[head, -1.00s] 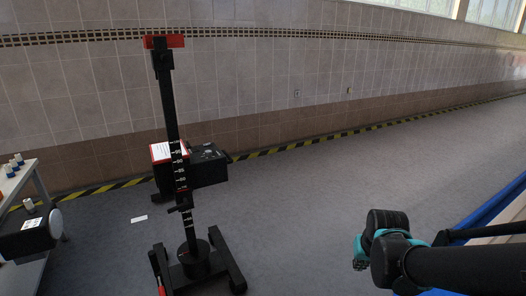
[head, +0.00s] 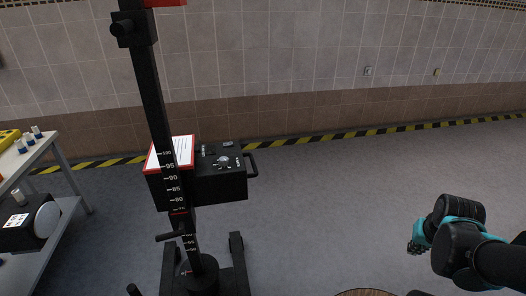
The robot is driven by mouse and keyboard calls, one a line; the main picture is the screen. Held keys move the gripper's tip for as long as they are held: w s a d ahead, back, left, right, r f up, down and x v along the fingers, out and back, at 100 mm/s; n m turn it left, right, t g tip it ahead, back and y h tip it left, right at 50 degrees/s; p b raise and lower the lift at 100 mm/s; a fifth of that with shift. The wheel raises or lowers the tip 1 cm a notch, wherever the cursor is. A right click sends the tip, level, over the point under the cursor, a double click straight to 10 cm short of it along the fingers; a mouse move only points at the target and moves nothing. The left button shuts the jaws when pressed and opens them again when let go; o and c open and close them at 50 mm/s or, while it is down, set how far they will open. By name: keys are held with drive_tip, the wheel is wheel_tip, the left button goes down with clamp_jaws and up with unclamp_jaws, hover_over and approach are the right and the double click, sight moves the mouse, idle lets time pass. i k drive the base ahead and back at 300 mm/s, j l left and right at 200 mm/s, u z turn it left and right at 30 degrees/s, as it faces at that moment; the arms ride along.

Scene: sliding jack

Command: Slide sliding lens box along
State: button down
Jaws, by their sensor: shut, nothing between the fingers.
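The sliding lens box (head: 218,184) is a black box with knobs on top and a handle on its right side. It sits on a tall black post (head: 157,110) with white height numbers, left of the middle in the head view. A white sheet with a red border lies at the box's left end, partly behind the post. My gripper (head: 415,247) is at the lower right, well to the right of the box and apart from it. It is small and dark here, shut and empty.
A table (head: 52,152) with small bottles stands at the far left, with a black device (head: 20,222) on its lower shelf. The post's wheeled black base (head: 236,265) spreads over the floor. A round brown top shows at the bottom edge. Grey floor between box and gripper is open.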

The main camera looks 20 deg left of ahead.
sight(209, 183)
drive_tip(key=i, duration=1.1)
drive_tip(key=i+u, duration=0.1)
drive_tip(key=i, duration=1.05)
drive_tip(key=i+u, duration=0.1)
drive_tip(key=u, duration=0.35)
drive_tip(key=l+u, duration=0.1)
drive_tip(key=u, duration=0.35)
drive_tip(key=i+l+u, duration=0.1)
drive_tip(key=u, duration=0.3)
drive_tip(key=l+u, duration=0.1)
drive_tip(key=u, duration=1.75)
drive_tip(key=k+l, duration=0.3)
drive_tip(key=k+l+z, duration=0.1)
drive_tip(key=k+l, duration=0.2)
drive_tip(key=l, duration=0.2)
drive_tip(key=k+l, duration=0.3)
drive_tip(key=l, duration=0.15)
drive_tip(key=z, duration=0.05)
